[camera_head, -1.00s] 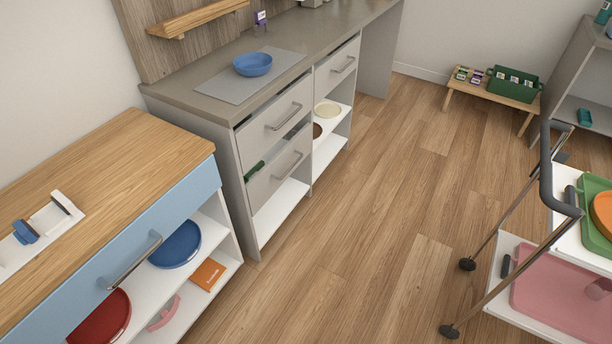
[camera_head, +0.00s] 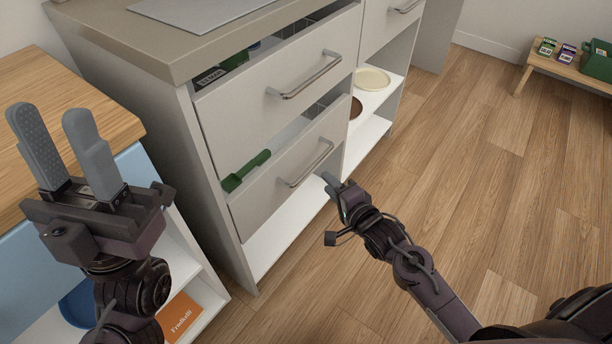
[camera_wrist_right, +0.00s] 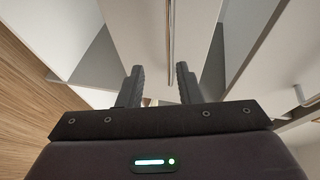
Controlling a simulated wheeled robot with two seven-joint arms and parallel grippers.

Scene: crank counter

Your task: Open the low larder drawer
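The low drawer (camera_head: 285,190) is the lower of two grey fronts in the left bay of the counter unit. A gap above its front shows a green scoop-like thing (camera_head: 246,170) inside. Its bar handle (camera_head: 310,165) slants across the front. My right gripper (camera_head: 328,182) is close beside the right end of this handle. In the right wrist view, its fingers (camera_wrist_right: 160,75) are open and a bar handle (camera_wrist_right: 170,40) lies ahead, in line with the gap between them; contact cannot be told. My left gripper (camera_head: 47,112) is open and empty, raised at the left.
The upper drawer (camera_head: 280,90) has its own handle (camera_head: 305,75), with items visible behind its front. A blue cabinet with a wooden top (camera_head: 90,85) stands at the left. A low bench (camera_head: 545,72) is at the back right. Floor (camera_head: 500,190) to the right is clear.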

